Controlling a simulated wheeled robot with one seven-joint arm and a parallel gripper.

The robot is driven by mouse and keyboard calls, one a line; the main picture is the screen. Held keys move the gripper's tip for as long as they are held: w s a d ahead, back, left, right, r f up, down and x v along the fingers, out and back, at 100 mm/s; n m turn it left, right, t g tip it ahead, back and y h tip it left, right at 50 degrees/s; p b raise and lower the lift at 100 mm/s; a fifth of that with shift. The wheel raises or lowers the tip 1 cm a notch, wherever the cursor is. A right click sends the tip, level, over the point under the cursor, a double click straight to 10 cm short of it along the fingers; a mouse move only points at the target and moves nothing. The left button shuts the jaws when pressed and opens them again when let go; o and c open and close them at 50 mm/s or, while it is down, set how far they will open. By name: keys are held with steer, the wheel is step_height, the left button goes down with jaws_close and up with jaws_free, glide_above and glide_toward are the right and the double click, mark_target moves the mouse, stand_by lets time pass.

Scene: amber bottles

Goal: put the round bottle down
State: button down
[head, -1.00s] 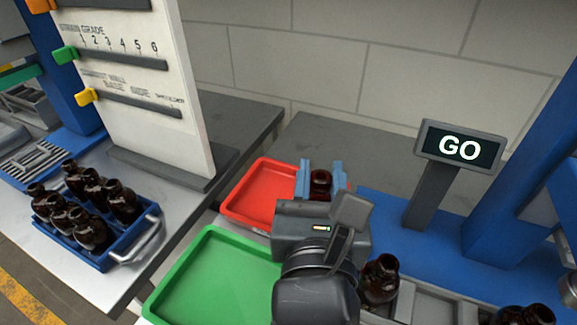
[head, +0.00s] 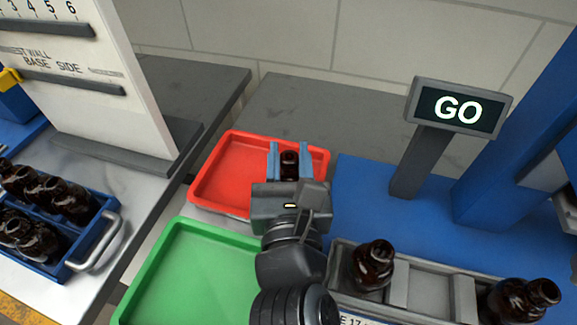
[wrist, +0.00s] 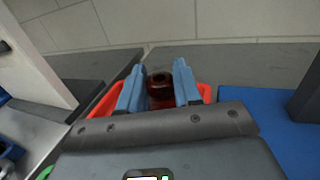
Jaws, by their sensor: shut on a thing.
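My gripper (head: 289,160) reaches away from me over the right part of the red tray (head: 215,190). Its two blue fingers are shut on a dark amber bottle (head: 289,168), whose mouth and neck show upright between them. The bottle also shows in the wrist view (wrist: 161,88), with a finger on each side and the red tray (wrist: 205,93) around and below. My gripper's body hides the bottle's lower part, so I cannot tell whether it touches the tray floor.
A green tray (head: 190,275) lies nearer, empty where visible. A grey rack (head: 430,291) at right holds amber bottles (head: 373,262). A blue crate (head: 75,262) of bottles stands left. A sign reading GO (head: 458,108) stands behind the rack. The red tray's left part is clear.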

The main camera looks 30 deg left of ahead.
steer(key=shift+f, duration=1)
steer(key=shift+f, duration=0.2)
steer(key=c, duration=0.8)
jaws_free()
steer(key=shift+r, duration=0.2)
steer(key=b+v, duration=0.1)
steer(key=v, duration=1.1)
steer(key=shift+b, duration=0.3)
steer(key=shift+f, duration=0.1)
